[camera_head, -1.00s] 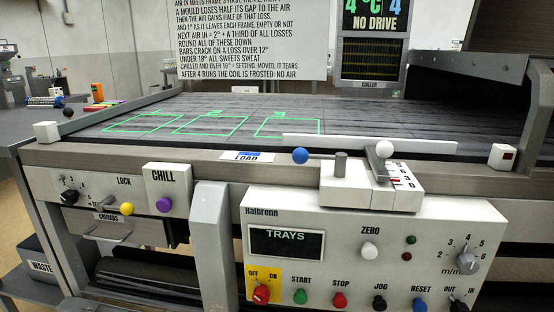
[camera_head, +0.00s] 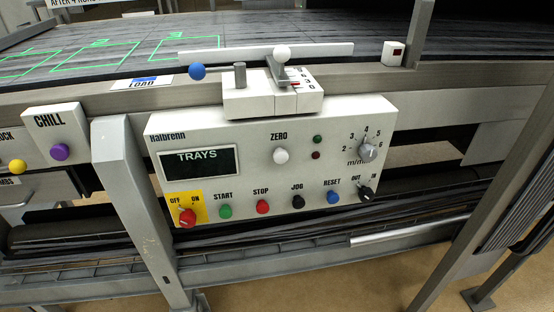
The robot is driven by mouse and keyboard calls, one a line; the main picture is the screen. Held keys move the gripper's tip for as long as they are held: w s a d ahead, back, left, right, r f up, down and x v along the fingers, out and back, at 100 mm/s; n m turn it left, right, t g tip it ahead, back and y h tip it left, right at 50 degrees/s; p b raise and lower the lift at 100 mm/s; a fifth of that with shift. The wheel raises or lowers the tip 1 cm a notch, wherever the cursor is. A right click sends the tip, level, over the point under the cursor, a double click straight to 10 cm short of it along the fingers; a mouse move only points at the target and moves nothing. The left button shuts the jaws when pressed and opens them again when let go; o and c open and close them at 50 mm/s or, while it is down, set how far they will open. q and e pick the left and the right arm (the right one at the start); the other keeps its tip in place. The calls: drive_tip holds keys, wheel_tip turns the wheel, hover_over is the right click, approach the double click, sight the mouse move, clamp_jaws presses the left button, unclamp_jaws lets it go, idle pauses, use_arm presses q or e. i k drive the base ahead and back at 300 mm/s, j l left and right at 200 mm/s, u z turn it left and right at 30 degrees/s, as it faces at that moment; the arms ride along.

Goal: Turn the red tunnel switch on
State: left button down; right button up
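The red switch (camera_head: 187,217) is a round knob on a yellow plate (camera_head: 172,203) marked OFF and ON. It sits at the lower left of the white Halbrenn control panel (camera_head: 225,140) in the head view. The knob is too small to tell for sure which mark it points at. Neither my left nor my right gripper shows in this view, and nothing touches the knob.
Right of the switch are green START (camera_head: 225,212), red STOP (camera_head: 263,207), black JOG (camera_head: 298,202) and blue RESET (camera_head: 334,197) buttons. A grey post (camera_head: 135,190) stands close left of the panel. The space before the panel looks clear.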

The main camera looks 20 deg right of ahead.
sight(188, 218)
drive_tip(key=k+l+u, duration=0.15)
drive_tip(key=k+u, duration=0.2)
drive_tip(key=k, duration=0.5)
drive_tip(key=i+l+u, duration=0.1)
drive_tip(key=i+l, duration=0.2)
